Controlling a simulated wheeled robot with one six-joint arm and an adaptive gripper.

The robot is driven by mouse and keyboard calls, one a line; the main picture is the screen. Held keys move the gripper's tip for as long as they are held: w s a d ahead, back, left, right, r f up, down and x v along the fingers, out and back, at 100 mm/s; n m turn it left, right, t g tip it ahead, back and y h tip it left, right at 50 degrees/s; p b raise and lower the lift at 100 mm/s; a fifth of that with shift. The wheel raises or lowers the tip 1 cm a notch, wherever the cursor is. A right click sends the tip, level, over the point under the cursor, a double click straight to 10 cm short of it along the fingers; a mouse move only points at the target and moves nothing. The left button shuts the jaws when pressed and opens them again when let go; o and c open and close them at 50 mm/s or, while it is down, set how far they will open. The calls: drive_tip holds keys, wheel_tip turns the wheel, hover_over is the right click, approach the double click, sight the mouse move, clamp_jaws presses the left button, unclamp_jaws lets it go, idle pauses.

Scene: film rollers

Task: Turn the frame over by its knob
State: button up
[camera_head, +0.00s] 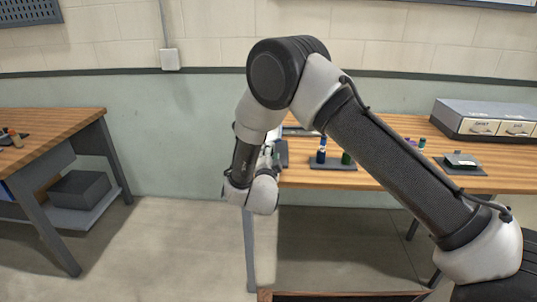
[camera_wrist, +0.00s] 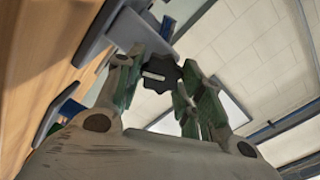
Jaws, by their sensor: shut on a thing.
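In the wrist view a black lobed knob (camera_wrist: 160,75) with a pale bar on its face sits between the two fingers of my gripper (camera_wrist: 158,78). The fingers are shut on it, one on each side. A grey bracket-like part (camera_wrist: 110,30) stands beside the knob at upper left, over the wooden tabletop. In the head view my gripper is mostly hidden behind my wrist, at the left end of the wooden bench (camera_head: 430,178). The frame itself is mostly hidden there, and I cannot clearly make out its face or tilt.
On the bench, a dark tray (camera_head: 333,165) holds small blue and green rollers right of my wrist. A dark mat (camera_head: 461,166) and a grey drawer unit (camera_head: 488,120) are farther right. Another wooden bench (camera_head: 50,130) stands at left. The floor between is clear.

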drive_tip(key=m, duration=0.5)
drive_tip(key=shift+f, duration=0.2)
idle(0.5)
drive_tip(key=o, duration=1)
drive_tip(key=shift+s, duration=0.15)
drive_tip(key=s, duration=1.1)
drive_tip(key=shift+s+a, duration=0.15)
drive_tip(key=shift+s, duration=0.25)
